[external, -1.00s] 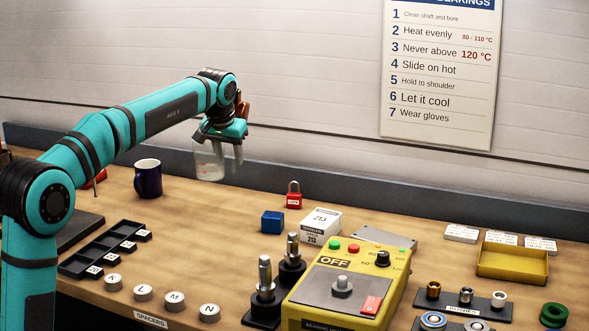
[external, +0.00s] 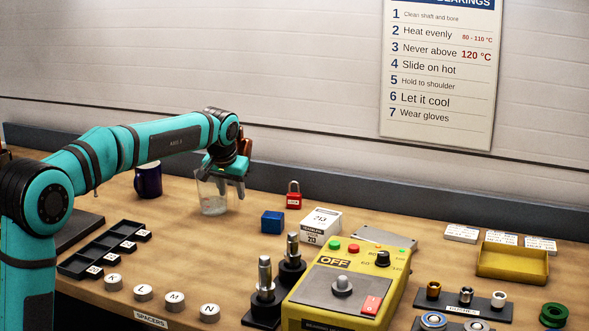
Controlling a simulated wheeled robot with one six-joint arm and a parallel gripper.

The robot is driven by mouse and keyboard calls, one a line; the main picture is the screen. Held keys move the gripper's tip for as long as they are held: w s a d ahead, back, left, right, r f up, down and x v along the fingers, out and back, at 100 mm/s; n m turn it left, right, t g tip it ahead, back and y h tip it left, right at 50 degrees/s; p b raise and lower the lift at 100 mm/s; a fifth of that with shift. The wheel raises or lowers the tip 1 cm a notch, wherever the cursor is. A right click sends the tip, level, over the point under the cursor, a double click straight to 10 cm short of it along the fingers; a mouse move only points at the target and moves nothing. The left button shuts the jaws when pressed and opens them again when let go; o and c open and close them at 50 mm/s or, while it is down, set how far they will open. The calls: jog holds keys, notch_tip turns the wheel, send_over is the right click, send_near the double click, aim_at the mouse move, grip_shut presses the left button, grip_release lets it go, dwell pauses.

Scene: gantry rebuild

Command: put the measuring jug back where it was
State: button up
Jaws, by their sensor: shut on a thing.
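The measuring jug (external: 213,201) is a clear, see-through vessel in the left middle of the external view. It is upright, at or just above the wooden bench top; I cannot tell whether its base touches. My gripper (external: 224,188) points down from above and is shut on the jug's upper part. The fingers and the arm's end hide part of the rim.
A dark blue mug (external: 149,181) stands left of the jug. A blue block (external: 272,222), a red padlock (external: 294,199) and a white box (external: 320,224) stand to the right. A black tray (external: 105,248) lies in front left. Bench near the jug is clear.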

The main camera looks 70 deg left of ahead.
jog(key=o, duration=1.3)
jog(key=shift+f, duration=0.1)
jog(key=v, duration=1.2)
